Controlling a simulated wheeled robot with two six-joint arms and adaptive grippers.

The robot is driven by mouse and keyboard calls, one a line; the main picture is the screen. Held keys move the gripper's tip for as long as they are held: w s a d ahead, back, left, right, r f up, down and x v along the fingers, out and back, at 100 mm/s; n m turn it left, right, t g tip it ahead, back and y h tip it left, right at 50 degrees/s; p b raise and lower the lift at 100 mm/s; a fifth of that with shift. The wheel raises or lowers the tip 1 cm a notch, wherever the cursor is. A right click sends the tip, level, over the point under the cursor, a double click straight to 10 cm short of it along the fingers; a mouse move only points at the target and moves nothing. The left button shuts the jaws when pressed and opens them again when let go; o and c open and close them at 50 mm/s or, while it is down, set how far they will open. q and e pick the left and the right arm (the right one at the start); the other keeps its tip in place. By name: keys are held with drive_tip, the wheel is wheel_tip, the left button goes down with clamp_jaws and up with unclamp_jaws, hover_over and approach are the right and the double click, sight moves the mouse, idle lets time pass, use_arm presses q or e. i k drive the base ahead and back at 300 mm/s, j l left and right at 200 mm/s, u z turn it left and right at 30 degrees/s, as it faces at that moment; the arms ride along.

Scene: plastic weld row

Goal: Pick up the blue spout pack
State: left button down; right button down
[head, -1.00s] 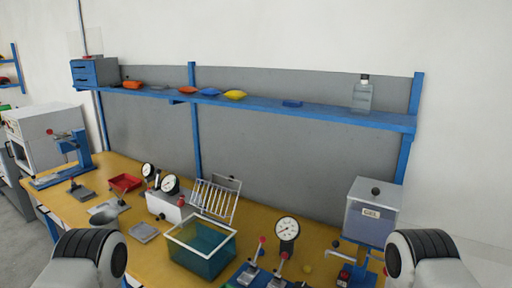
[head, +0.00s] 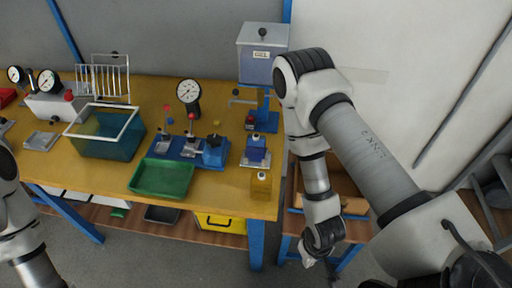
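A small blue pack with a white cap (head: 257,151), which looks like the blue spout pack, stands near the right end of the yellow table. A similar amber pack with a white cap (head: 261,185) stands in front of it, at the table's front right corner. My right arm bends down past the table's right end. Its gripper (head: 308,262) hangs below table height, right of and apart from both packs; its fingers are too small and dark to read. Only part of my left arm shows at the left edge; its gripper is out of view.
A green tray (head: 162,179) lies at the table's front edge. Behind it are a blue fixture (head: 190,149) with levers, a dial gauge (head: 189,92) and a teal bin (head: 107,139). A GEL dispenser (head: 262,58) stands behind the packs. A low bench (head: 291,197) is at right.

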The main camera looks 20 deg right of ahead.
sight(255, 143)
drive_tip(key=l, duration=0.55)
drive_tip(key=k+l, duration=0.1)
drive_tip(key=l, duration=1.05)
drive_tip(key=k+u, duration=0.05)
